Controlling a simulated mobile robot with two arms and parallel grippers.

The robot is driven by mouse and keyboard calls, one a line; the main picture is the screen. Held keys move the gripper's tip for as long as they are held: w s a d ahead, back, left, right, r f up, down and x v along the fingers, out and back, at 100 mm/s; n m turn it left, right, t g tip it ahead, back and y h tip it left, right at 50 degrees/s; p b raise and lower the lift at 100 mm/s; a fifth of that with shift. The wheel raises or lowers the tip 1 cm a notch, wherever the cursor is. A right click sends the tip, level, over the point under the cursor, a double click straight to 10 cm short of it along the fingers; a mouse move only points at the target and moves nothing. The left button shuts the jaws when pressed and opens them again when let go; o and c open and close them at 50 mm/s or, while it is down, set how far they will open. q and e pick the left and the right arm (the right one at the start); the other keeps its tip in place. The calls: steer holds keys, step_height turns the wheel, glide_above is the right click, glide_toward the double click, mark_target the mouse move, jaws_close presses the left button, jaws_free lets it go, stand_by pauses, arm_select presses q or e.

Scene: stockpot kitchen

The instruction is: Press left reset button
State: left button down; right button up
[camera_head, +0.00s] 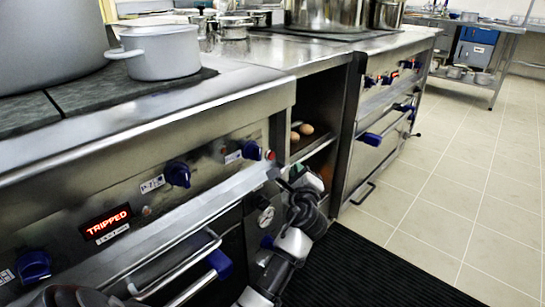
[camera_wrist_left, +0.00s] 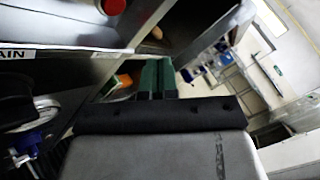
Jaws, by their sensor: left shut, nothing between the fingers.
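A small red round button (camera_head: 270,155) sits at the right end of the left range's front panel, beside a blue knob (camera_head: 251,149). It also shows at the top of the left wrist view (camera_wrist_left: 113,6). I cannot read a reset label on it. A display (camera_head: 107,223) on the panel glows red with "TRIPPED"; a small round fitting (camera_head: 147,211) is to its right. My left gripper (camera_head: 284,179) is just below and right of the red button, apart from it. In the wrist view its green fingers (camera_wrist_left: 157,68) are shut together and empty. My right gripper is out of view.
Blue knobs (camera_head: 178,174) and oven handles (camera_head: 190,270) stick out from the range front. A white pot (camera_head: 163,52) stands on top. An open shelf (camera_head: 318,145) lies right of the panel. A black mat (camera_head: 365,272) and clear tiled floor (camera_head: 470,200) lie to the right.

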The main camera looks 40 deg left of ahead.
mark_target(271, 156)
arm_select(q)
steer(key=a, duration=0.3)
steer(key=shift+w+a+r, duration=0.1)
steer(key=shift+w+a, duration=0.05)
steer(key=shift+a, duration=0.15)
steer(key=shift+a+p, duration=0.45)
steer(key=shift+a, duration=0.35)
stand_by(1.2)
steer(key=shift+w+a+p, duration=0.1)
steer(key=shift+a+p, duration=0.2)
steer(key=shift+a, duration=0.05)
